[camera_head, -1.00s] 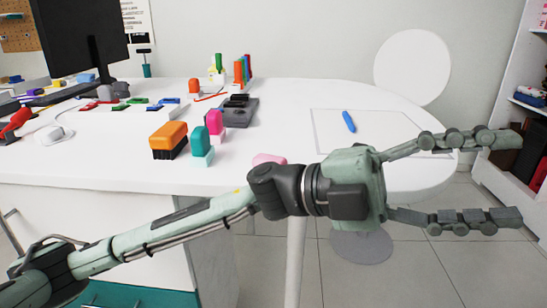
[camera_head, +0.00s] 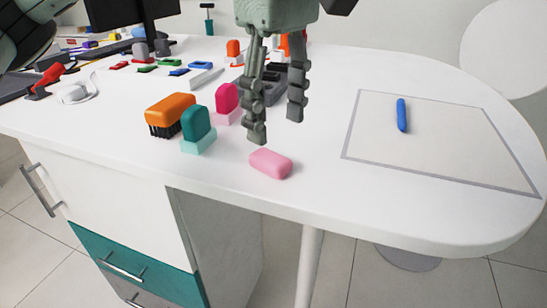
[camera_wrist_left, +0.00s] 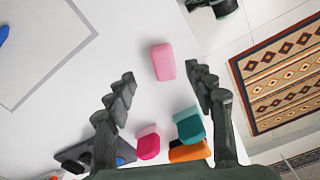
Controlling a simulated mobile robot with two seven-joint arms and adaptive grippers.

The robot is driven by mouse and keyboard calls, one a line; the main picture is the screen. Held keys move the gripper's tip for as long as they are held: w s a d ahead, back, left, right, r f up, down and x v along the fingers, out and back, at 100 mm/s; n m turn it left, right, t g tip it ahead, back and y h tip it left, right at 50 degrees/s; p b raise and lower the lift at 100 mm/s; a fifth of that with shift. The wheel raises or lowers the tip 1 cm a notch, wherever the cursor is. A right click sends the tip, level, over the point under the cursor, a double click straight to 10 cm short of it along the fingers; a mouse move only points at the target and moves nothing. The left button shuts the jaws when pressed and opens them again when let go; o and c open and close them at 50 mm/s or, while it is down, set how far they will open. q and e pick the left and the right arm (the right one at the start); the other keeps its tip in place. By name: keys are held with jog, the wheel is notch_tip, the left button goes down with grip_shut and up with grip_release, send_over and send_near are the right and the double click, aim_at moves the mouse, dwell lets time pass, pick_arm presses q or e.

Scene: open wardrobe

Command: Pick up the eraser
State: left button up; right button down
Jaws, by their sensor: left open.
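The eraser is a pink rounded block (camera_head: 270,163) lying on the white table near its front edge. It also shows in the left wrist view (camera_wrist_left: 162,62), ahead of the fingertips and between their lines. My left gripper (camera_head: 275,130) points down above the table, just behind the eraser in the head view. Its two fingers are spread apart with nothing between them. In the left wrist view the open fingers (camera_wrist_left: 160,80) frame the space just short of the eraser. My right gripper does not show.
An orange brush (camera_head: 170,112), a teal-handled block (camera_head: 198,128) and a magenta-handled block (camera_head: 227,102) stand left of the eraser. A blue marker (camera_head: 402,115) lies on an outlined sheet (camera_head: 450,165) at the right. The table between eraser and sheet is clear.

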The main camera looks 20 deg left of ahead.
aim_at(273, 157)
pick_arm(q)
jog(key=f, duration=0.4)
jog(key=shift+s+a+f, duration=0.15)
jog(key=shift+a+f, duration=0.15)
jog(key=shift+f, duration=0.45)
jog(key=c, duration=1.1)
jog(key=shift+r, duration=0.1)
